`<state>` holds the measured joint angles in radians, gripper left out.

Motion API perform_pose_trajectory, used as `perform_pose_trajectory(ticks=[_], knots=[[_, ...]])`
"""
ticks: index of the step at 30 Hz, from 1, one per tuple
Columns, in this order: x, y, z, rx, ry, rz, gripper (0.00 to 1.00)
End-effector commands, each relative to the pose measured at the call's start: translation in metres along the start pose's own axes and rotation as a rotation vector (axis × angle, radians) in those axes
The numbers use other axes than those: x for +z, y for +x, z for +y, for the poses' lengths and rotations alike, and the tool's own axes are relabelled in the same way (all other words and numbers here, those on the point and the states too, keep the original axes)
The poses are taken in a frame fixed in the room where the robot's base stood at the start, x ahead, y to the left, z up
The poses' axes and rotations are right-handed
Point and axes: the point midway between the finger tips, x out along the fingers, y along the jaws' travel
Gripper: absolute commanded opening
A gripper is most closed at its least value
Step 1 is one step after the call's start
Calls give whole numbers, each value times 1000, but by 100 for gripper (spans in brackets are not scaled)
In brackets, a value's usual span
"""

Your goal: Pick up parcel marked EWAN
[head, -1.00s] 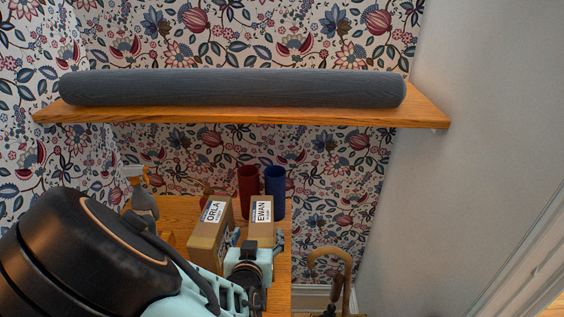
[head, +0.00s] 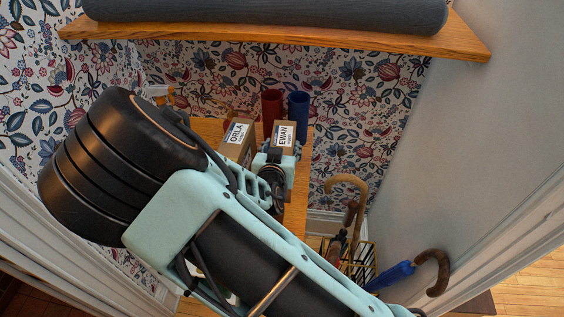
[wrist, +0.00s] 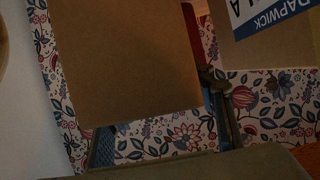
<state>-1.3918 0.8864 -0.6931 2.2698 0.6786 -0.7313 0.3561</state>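The EWAN parcel (head: 284,134) is a brown box with a white and blue label, upright on a wooden surface (head: 297,212). A similar ORLA parcel (head: 238,134) stands just left of it. My gripper (head: 276,156) is at the near side of the EWAN parcel in the head view, partly hidden by my wrist. In the wrist view, a plain brown box face (wrist: 130,65), likely the EWAN parcel, fills the middle. My gripper's fingers (wrist: 163,130) are spread wide, one toward each side of it; firm contact is not clear. The ORLA parcel's upside-down label (wrist: 275,15) shows at right.
A red cylinder (head: 272,108) and a blue cylinder (head: 298,106) stand behind the parcels. A wooden shelf (head: 300,40) carrying a grey roll (head: 270,14) is above. At right, a wire rack (head: 360,262) holds canes and a blue umbrella (head: 392,275).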

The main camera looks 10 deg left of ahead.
Motion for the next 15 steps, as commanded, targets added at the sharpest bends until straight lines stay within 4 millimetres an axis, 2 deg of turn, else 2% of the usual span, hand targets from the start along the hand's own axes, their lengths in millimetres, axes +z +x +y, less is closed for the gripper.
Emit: perform_pose_trajectory(ticks=[2,11,15], knots=[[0,0,0,0,1,0,34],[0,0,0,1,1,-1,1],[-1,0,0,1,2,3,0]])
